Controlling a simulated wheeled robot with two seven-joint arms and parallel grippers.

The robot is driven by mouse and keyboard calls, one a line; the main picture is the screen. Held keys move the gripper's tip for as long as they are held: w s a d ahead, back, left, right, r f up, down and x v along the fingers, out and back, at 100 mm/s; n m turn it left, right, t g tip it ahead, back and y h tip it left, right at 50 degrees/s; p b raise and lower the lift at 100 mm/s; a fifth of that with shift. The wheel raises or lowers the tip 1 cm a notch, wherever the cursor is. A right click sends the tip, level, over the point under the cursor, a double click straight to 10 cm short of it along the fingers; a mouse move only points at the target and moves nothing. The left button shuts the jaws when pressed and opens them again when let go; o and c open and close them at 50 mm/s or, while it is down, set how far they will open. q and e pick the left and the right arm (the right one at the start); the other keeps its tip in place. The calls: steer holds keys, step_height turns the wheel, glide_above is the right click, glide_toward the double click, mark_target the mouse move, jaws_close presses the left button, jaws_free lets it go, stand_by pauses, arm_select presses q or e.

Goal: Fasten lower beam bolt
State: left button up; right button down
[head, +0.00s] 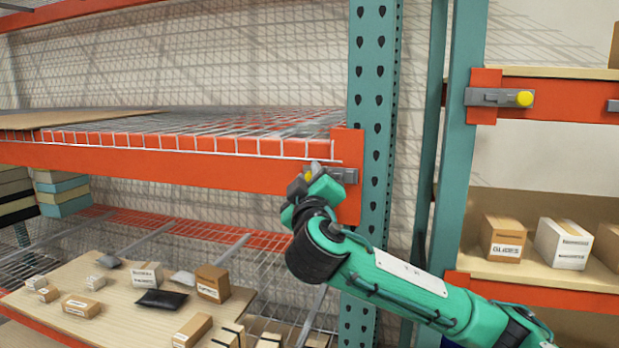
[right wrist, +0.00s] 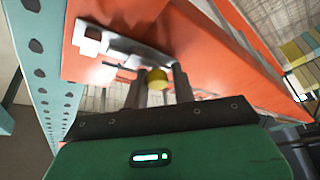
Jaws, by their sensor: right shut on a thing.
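The orange lower beam (head: 180,167) runs across the left of the head view and meets a teal perforated upright (head: 372,120). A grey latch plate (head: 345,175) sits on the beam's end bracket, and its yellow bolt (head: 309,174) is mostly covered by my gripper in the head view. My right gripper (head: 307,180) is at the beam end, in front of the plate. In the right wrist view its two fingers are shut around the yellow bolt (right wrist: 157,79), just in front of the plate (right wrist: 120,45). My left gripper is out of view.
A second rack at right has its own orange bracket with a grey latch and yellow bolt (head: 524,98). Boxes (head: 503,238) stand on its shelf. Below the beam, a wooden board (head: 60,290) carries several small parcels. Wire mesh decking (head: 240,122) lies on the beam.

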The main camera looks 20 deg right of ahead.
steer(key=s+d+b, duration=0.1)
steer(key=d+b, duration=0.1)
steer(key=shift+s+d+r+b, duration=0.1)
steer(key=shift+s+r+b, duration=0.1)
steer(key=shift+b, duration=0.1)
steer(key=c, duration=1.5)
jaws_free()
steer(key=shift+o, duration=1.2)
steer(key=shift+s+d, duration=0.1)
steer(key=shift+d, duration=0.05)
steer(key=shift+s+d, duration=0.1)
